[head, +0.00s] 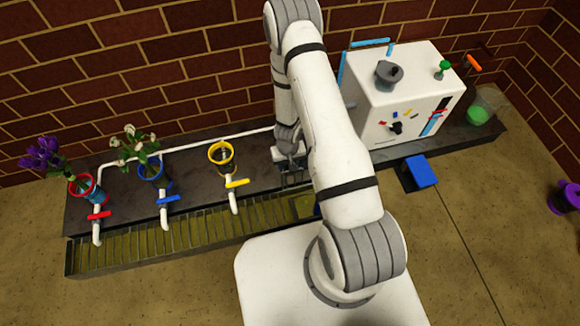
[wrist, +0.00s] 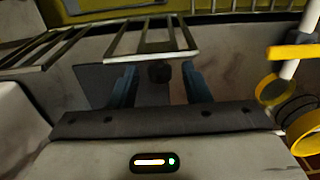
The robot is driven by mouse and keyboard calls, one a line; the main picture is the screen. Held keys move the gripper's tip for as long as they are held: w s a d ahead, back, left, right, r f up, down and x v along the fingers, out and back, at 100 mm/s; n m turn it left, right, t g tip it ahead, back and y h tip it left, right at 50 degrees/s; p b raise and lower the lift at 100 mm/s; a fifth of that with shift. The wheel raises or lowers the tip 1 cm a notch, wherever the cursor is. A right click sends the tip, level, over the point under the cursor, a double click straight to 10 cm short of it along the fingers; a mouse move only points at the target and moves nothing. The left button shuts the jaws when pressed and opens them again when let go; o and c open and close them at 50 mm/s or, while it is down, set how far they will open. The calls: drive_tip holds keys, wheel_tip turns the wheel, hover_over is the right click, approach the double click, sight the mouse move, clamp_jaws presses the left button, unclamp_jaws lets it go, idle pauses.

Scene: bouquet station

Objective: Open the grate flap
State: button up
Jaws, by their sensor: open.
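My gripper (head: 290,163) is low over the back counter, behind the trough. In the wrist view its two blue-grey fingers (wrist: 158,84) are apart with nothing clamped between them. A barred metal flap (wrist: 150,42) lies just beyond the fingertips, swung out over the counter side; its bars also show beside my gripper in the head view (head: 293,179). A gap in the grate (head: 306,207) shows the yellowish trough floor. A small dark knob (wrist: 159,72) appears between the fingers; I cannot tell what it belongs to. My arm hides the right end of the trough.
The trough's grate (head: 150,240) runs left along the counter front. White pipes with red (head: 99,216), blue (head: 167,198) and yellow (head: 237,183) valve handles stand left of my gripper. A yellow ring holder (head: 221,153) is nearby. A white machine (head: 402,90) stands right.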

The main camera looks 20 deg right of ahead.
clamp_jaws()
idle(0.5)
